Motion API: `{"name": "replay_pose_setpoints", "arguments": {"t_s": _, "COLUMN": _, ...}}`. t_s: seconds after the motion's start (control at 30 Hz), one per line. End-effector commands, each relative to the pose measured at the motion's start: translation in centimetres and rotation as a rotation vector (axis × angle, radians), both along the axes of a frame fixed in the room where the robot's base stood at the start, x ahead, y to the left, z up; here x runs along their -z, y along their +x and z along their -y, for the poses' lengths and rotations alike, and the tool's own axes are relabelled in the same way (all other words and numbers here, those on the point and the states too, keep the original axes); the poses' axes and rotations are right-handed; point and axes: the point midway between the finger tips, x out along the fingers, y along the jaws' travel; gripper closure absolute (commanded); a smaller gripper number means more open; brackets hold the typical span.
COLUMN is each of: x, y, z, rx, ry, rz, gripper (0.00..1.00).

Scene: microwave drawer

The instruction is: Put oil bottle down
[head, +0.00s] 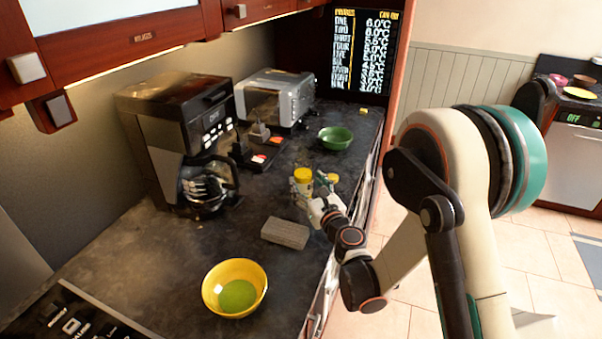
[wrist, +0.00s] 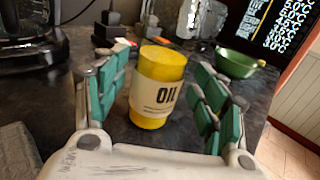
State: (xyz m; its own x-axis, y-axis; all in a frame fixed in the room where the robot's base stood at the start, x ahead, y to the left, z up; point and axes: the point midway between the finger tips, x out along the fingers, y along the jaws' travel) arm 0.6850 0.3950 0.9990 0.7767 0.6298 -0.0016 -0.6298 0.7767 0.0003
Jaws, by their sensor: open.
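The oil bottle (wrist: 158,88) is a yellow cylinder with a pale label reading "OIL". In the wrist view it stands upright on the dark countertop, between the two spread fingers of my gripper (wrist: 160,105), with a gap on each side. In the head view the bottle (head: 303,176) shows its yellow top near the counter's front edge. My gripper (head: 318,200) is beside it there, and partly hides the bottle's lower part. My gripper is open and holds nothing.
A green bowl (head: 335,138) stands farther back on the counter. A grey block (head: 285,232) and a yellow bowl (head: 235,288) are nearer. A coffee machine (head: 185,140) and a toaster (head: 275,98) stand along the wall. Bare counter (head: 215,240) lies left of the grey block.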

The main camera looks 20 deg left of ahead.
Motion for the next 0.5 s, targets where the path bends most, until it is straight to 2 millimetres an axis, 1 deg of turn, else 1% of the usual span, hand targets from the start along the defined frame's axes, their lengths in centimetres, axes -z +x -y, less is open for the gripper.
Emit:
{"name": "replay_pose_setpoints", "arguments": {"t_s": 0.07, "x": -0.1, "y": -1.1, "z": 1.0, "rx": 0.001, "ry": 0.0, "rz": 0.0, "gripper": 0.36}}
{"name": "replay_pose_setpoints", "arguments": {"t_s": 0.1, "x": 0.2, "y": -1.5, "z": 1.4, "rx": 0.002, "ry": 0.0, "rz": 0.0, "gripper": 0.36}}
{"name": "replay_pose_setpoints", "arguments": {"t_s": 0.2, "x": 0.2, "y": -2.4, "z": 2.0, "rx": 0.001, "ry": 0.0, "rz": 0.0, "gripper": 0.36}}
{"name": "replay_pose_setpoints", "arguments": {"t_s": 0.33, "x": 0.1, "y": -3.0, "z": 2.5, "rx": 0.0, "ry": 0.0, "rz": 0.0, "gripper": 0.36}}
{"name": "replay_pose_setpoints", "arguments": {"t_s": 0.5, "x": 0.0, "y": -3.1, "z": 2.5, "rx": 0.0, "ry": 0.0, "rz": 0.0, "gripper": 0.36}}
